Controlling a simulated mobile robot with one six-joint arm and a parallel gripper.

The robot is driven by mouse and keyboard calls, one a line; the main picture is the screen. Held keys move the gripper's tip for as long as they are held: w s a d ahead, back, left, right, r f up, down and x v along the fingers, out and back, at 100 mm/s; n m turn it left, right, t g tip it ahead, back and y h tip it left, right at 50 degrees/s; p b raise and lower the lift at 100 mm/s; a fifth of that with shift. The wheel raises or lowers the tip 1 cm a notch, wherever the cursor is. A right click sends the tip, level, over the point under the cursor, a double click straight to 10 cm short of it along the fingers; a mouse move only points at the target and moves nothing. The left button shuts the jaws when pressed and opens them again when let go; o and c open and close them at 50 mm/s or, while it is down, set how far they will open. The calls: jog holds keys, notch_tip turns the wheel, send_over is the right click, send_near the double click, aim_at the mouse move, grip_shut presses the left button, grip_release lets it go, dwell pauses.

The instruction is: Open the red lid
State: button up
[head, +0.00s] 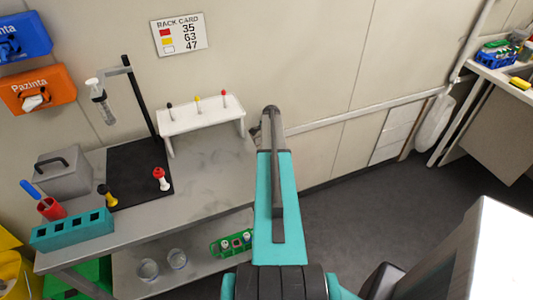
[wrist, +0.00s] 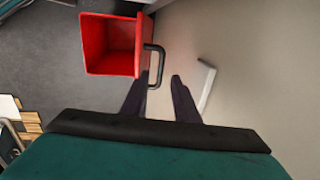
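A red box-like part (wrist: 108,45), seen at an angle in the wrist view, has a black bar handle (wrist: 158,62) on its right side. I take it to be the red lid, but I cannot tell whether it is shut or ajar. My gripper (wrist: 158,82) is open, its two dark fingers pointing at the handle. The handle's lower end shows between the fingertips; I cannot tell whether either finger touches it. In the head view, neither the red lid nor my gripper shows.
A steel bench (head: 205,200) at left holds a white rack (head: 202,119), a teal block (head: 72,230) and a grey box (head: 65,172). Its lower shelf holds glass beakers (head: 148,269) and a green tray (head: 232,244). Dark floor (head: 380,220) lies clear at right; another table (head: 508,85) stands beyond.

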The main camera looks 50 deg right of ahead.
notch_tip(320, 180, up, 10)
jog(key=s+a+b, duration=0.1)
jog(key=b, duration=0.1)
jog(key=shift+s+f, duration=0.25)
jog(key=shift+s, duration=0.05)
jog(key=c, duration=0.5)
jog(key=shift+s+a+f, duration=0.15)
jog(key=shift+f, duration=0.05)
grip_shut()
jog(key=s+f, duration=0.1)
jog(key=s+a+f+t+h, duration=0.1)
jog(key=f+t, duration=0.1)
jog(key=shift+s+a+f, duration=0.3)
jog(key=shift+s+a, duration=0.05)
jog(key=shift+s, duration=0.05)
